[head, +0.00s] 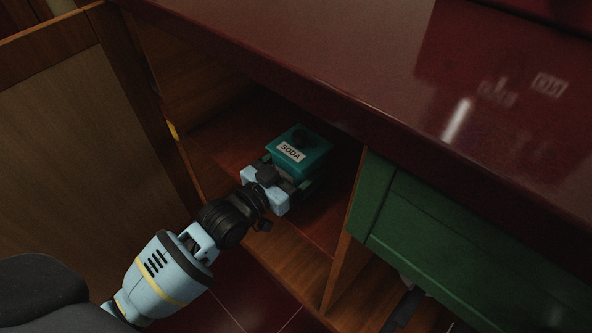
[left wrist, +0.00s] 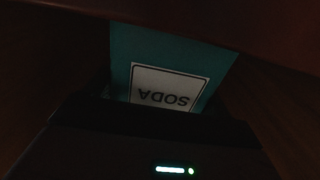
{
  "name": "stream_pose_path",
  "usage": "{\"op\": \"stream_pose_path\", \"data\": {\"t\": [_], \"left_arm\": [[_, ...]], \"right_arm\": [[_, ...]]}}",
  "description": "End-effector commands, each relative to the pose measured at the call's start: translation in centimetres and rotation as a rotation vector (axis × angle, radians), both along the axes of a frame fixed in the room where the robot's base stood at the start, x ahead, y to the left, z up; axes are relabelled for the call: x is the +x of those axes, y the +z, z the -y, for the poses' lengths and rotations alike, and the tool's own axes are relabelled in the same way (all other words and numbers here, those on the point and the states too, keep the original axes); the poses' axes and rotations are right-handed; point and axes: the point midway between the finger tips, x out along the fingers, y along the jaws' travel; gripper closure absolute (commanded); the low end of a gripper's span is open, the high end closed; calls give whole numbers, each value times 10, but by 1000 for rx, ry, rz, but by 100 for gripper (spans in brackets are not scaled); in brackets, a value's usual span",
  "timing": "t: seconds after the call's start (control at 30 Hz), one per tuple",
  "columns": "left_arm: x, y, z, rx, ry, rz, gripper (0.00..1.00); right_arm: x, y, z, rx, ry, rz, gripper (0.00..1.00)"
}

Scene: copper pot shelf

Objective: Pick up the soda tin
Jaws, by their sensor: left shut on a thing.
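The soda tin (head: 312,159) is a teal box with a white SODA label and a dark knob on top. It is inside an open wooden shelf compartment under the counter. My left gripper (head: 292,183) reaches into the compartment and is shut on the tin. In the left wrist view the tin (left wrist: 205,65) is close ahead, its label upside down in the picture. The fingertips and the tin's base are hidden, so I cannot tell whether it touches the shelf. My right gripper is not in view.
The dark red countertop (head: 330,50) overhangs the compartment. A wooden divider (head: 346,240) and a green drawer front (head: 450,235) stand to the right. A wooden panel (head: 80,140) is on the left. The shelf board (head: 225,130) left of the tin is bare.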

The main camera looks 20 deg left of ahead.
Motion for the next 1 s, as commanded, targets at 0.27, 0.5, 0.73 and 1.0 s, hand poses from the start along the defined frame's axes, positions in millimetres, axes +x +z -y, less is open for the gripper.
{"op": "stream_pose_path", "data": {"t": [0.27,0.5,0.73,1.0], "left_arm": [[0,3,0,-1,0,4,54],[0,27,0,-1,0,9,54],[-24,41,-4,-1,-1,2,54],[-84,48,-14,-1,-1,3,54]], "right_arm": [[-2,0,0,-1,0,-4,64],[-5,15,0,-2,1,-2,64],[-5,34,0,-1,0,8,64],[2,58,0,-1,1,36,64]]}}
